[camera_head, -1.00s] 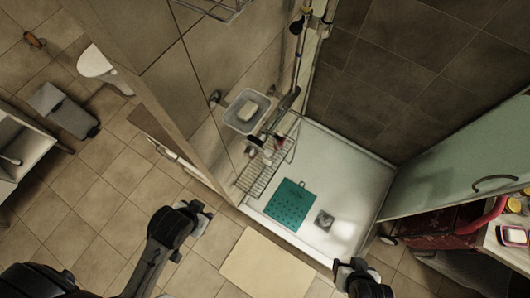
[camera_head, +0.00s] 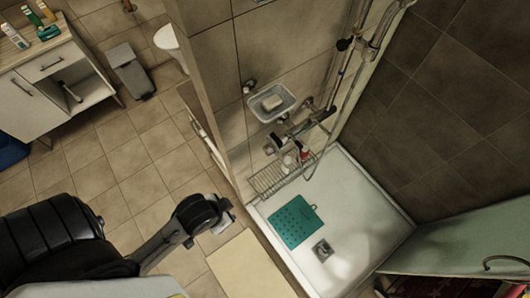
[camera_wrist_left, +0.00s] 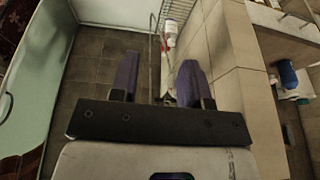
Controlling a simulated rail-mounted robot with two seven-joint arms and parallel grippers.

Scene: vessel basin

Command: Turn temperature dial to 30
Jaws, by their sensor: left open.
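The shower mixer (camera_head: 303,129) is a metal bar on the tiled wall below the soap dish, with a hose and riser rail near it. Its dial is too small to read, and I cannot tell which end carries the temperature scale. My left gripper (camera_head: 226,218) is low and left of the mixer, outside the shower tray, apart from it. In the left wrist view its two purple fingers (camera_wrist_left: 157,85) are spread open, with nothing held between them. My right gripper is not in view.
A soap dish (camera_head: 271,103) sits above the mixer. A wire rack (camera_head: 268,181) with bottles hangs below it. A teal mat (camera_head: 294,222) lies in the white shower tray (camera_head: 375,205). A partition wall edge (camera_head: 205,85) stands at the left; a green door (camera_head: 460,240) is at the right.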

